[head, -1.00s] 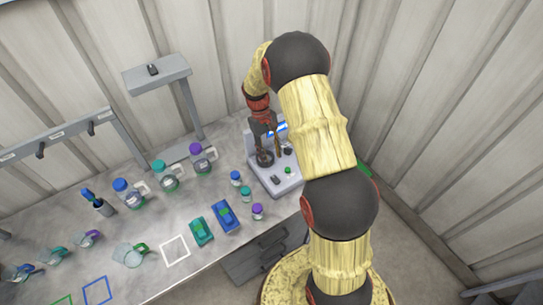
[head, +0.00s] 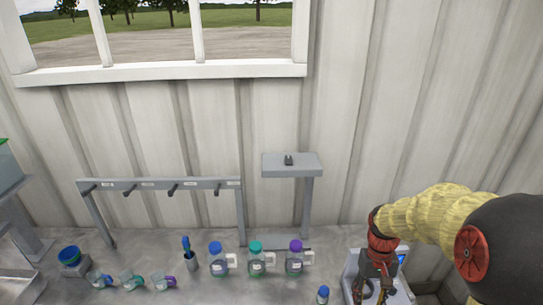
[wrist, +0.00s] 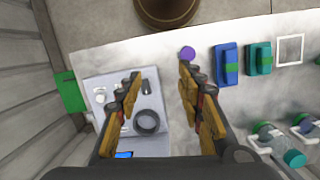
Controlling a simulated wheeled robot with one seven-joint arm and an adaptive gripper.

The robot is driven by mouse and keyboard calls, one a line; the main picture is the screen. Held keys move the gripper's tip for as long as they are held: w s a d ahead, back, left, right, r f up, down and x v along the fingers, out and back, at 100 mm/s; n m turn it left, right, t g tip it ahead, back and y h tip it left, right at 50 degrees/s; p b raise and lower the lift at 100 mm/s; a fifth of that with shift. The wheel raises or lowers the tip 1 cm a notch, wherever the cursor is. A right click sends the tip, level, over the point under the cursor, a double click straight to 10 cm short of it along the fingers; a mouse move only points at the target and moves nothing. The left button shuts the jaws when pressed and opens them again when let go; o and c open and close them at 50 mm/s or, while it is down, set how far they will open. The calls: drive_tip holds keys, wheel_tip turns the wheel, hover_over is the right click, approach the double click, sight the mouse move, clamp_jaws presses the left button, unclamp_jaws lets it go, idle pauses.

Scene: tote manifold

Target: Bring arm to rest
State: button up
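My gripper (head: 375,286) hangs over a grey bench device (head: 352,268) at the lower right of the head view. In the wrist view my gripper (wrist: 160,72) has its two fingers wide apart, with nothing between them. The device also shows below the fingers in the wrist view (wrist: 155,95), with a dark ring (wrist: 146,122) on its top. My arm bends in from the right edge of the head view, and most of it is out of frame.
Three jugs with blue (head: 216,260), teal (head: 256,258) and purple (head: 295,258) lids stand left of the device. Behind them are a hook rack (head: 160,184) and a stand (head: 291,165). A purple-capped vial (wrist: 187,52) and blue box (wrist: 225,65) lie close to the right finger.

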drive_tip(key=s+a+r+t+b, duration=0.3)
drive_tip(key=s+a+t+b, duration=0.1)
drive_tip(key=s+b, duration=0.2)
drive_tip(key=s+a+r+n+t+b, duration=0.1)
drive_tip(key=s+a+r+t+b, duration=0.2)
drive_tip(key=s+b, duration=0.3)
drive_tip(key=shift+s+a+r+t+b, duration=0.4)
drive_tip(key=shift+s+a+r, duration=0.3)
drive_tip(key=shift+s, duration=0.45)
